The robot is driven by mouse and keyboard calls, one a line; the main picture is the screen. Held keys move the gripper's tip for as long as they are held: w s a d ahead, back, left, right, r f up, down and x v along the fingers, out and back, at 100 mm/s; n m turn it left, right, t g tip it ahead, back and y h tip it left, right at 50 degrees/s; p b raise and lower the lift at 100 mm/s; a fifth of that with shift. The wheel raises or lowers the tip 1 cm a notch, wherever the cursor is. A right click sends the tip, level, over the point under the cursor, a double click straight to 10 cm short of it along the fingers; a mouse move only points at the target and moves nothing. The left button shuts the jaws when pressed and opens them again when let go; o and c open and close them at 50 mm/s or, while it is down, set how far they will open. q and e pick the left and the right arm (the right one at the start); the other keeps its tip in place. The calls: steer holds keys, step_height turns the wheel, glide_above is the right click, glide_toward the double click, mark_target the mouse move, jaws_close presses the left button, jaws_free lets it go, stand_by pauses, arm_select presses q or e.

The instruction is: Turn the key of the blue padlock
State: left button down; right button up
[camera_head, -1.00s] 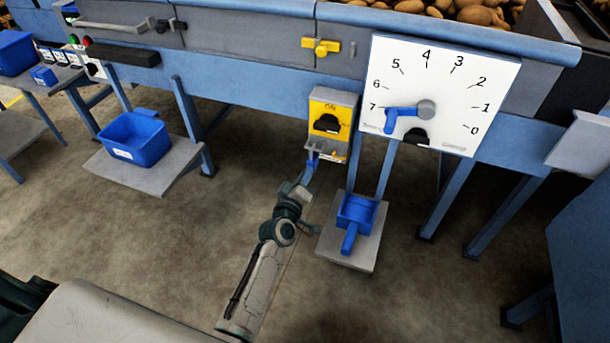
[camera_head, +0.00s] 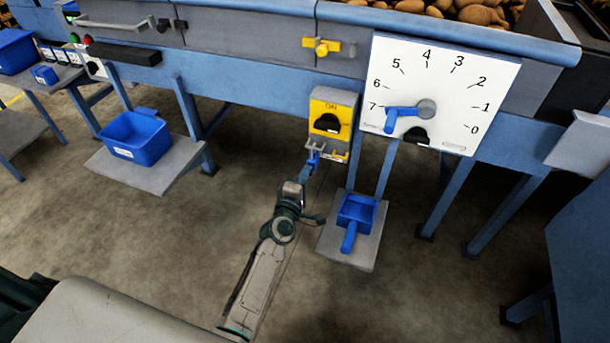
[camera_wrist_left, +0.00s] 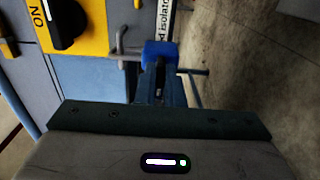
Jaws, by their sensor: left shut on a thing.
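The blue padlock (camera_head: 313,157) hangs at the grey hasp below the yellow isolator box (camera_head: 331,118) with its black knob. In the left wrist view the padlock (camera_wrist_left: 160,50) sits straight ahead of my fingers. My left gripper (camera_head: 309,170) reaches up to the padlock from below. In the left wrist view its fingers (camera_wrist_left: 158,82) are shut at the padlock's near end, on what I take to be the key. The key itself is hidden between the fingers. My right gripper is not in view.
A white dial board (camera_head: 440,90) with a blue pointer is to the right. A blue scoop (camera_head: 357,213) lies on a low grey platform right of my arm. A blue bin (camera_head: 135,137) stands on a shelf at left. Open floor surrounds my arm.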

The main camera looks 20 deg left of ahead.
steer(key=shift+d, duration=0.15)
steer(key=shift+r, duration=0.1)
arm_select(q)
steer(key=c, duration=1.5)
jaws_free()
steer(key=shift+c, duration=0.2)
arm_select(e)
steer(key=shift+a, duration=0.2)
arm_select(q)
steer(key=s+b, duration=0.1)
steer(key=s, duration=1)
steer(key=shift+a+b, duration=0.15)
steer(key=shift+b, duration=0.15)
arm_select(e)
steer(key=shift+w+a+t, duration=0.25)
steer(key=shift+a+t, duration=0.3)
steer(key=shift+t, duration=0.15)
arm_select(q)
steer(key=shift+w, duration=0.1)
